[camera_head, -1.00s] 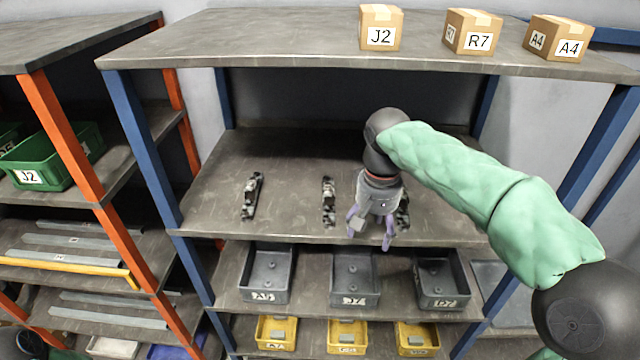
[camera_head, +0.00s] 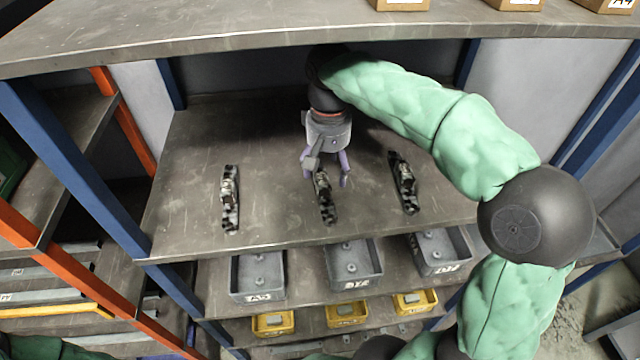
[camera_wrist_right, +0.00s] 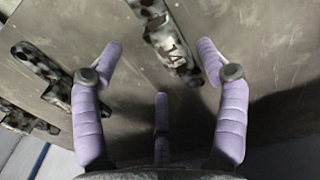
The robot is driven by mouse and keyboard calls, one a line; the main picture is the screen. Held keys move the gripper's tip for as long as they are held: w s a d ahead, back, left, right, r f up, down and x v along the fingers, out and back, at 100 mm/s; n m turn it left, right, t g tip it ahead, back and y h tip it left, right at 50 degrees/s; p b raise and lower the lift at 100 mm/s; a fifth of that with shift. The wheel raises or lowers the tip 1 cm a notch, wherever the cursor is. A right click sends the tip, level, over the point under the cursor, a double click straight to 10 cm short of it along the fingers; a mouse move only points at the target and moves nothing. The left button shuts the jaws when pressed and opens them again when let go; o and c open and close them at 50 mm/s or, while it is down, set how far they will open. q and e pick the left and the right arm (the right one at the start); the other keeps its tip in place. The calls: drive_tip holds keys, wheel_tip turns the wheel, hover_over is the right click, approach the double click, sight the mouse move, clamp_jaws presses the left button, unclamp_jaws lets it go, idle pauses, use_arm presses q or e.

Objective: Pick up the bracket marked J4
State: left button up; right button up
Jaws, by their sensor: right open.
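Three dark, mottled brackets with metallic parts lie in a row on the middle shelf: a left one (camera_head: 230,200), a middle one (camera_head: 324,200) and a right one (camera_head: 403,183). My right gripper (camera_head: 327,172) is open above the far end of the middle bracket, its purple fingers spread. In the right wrist view, a bracket (camera_wrist_right: 165,35) with a white label lies beyond and between the open fingers (camera_wrist_right: 158,55). The label's marking is not clear enough to read surely. No bracket is held. My left gripper is not in view.
The upper shelf board (camera_head: 200,35) overhangs the back, carrying boxes. Blue posts (camera_head: 75,165) flank the shelf. Grey bins (camera_head: 352,265) and yellow bins (camera_head: 346,313) stand below. Bare shelf lies between the brackets. Other brackets also show in the wrist view (camera_wrist_right: 45,70).

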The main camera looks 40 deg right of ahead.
sight(326, 179)
drive_tip(key=f, duration=0.3)
drive_tip(key=shift+a+f, duration=0.2)
drive_tip(key=shift+f, duration=0.15)
drive_tip(key=shift+s+f, duration=0.1)
drive_tip(key=shift+f, duration=0.65)
clamp_jaws()
